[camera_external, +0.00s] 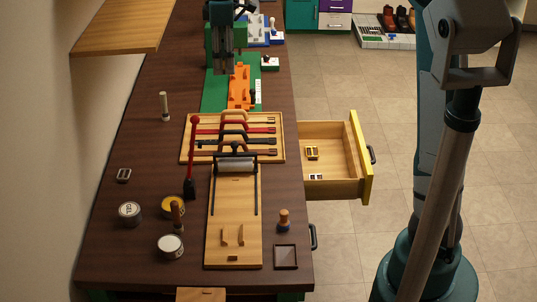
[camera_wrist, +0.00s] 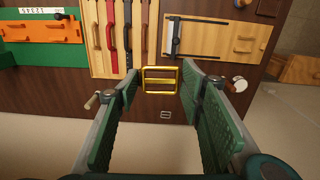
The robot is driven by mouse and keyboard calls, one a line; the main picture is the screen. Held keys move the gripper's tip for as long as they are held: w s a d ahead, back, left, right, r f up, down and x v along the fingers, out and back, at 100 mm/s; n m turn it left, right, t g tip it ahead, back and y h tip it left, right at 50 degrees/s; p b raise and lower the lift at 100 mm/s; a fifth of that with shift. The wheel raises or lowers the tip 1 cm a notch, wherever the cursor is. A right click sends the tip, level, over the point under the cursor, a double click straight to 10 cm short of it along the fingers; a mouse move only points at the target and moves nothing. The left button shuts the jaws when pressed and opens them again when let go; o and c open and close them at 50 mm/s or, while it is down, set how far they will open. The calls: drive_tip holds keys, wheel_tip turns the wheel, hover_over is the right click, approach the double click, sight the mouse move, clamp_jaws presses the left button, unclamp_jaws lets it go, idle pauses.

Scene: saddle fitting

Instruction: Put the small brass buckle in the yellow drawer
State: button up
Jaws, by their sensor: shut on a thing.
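The small brass buckle (camera_wrist: 147,81), a gold rectangular frame with a middle bar, sits between the fingertips of my gripper (camera_wrist: 160,75) in the wrist view. My gripper is shut on it and holds it above the table. In the external view my gripper (camera_external: 222,68) hangs high near the top, over the far part of the table; the buckle cannot be made out there. The yellow drawer (camera_external: 364,165) is pulled open at the table's right side. A yellow buckle (camera_external: 312,153) and a silver buckle (camera_external: 315,177) lie inside it.
A strap board (camera_external: 187,150) and a roller board (camera_external: 235,245) lie on the table left of the drawer. A red-handled lever (camera_external: 193,150) stands upright between them and several tins. Another silver buckle (camera_external: 124,175) lies at left. The drawer has free floor room inside.

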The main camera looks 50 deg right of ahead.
drive_tip(key=s+d+b, duration=0.2)
drive_tip(key=s+d, duration=0.3)
drive_tip(key=d, duration=0.6)
drive_tip(key=s+d+b, duration=0.2)
drive_tip(key=s+d, duration=0.2)
drive_tip(key=d, duration=0.7)
drive_tip(key=b, duration=0.2)
hover_over(340, 176)
drive_tip(key=s+a, duration=0.2)
drive_tip(key=a, duration=0.1)
drive_tip(key=f, duration=0.2)
wheel_tip(340, 176, down, 42)
drive_tip(key=shift+f+m, duration=0.15)
drive_tip(key=shift+m, duration=0.15)
drive_tip(key=shift+f+b, duration=0.9)
drive_tip(key=shift+f, duration=2.2)
drive_tip(key=shift+f, duration=0.1)
drive_tip(key=shift+f+b, duration=0.5)
drive_tip(key=shift+f, duration=1.3)
drive_tip(key=shift+f, duration=0.15)
drive_tip(key=o, duration=0.9)
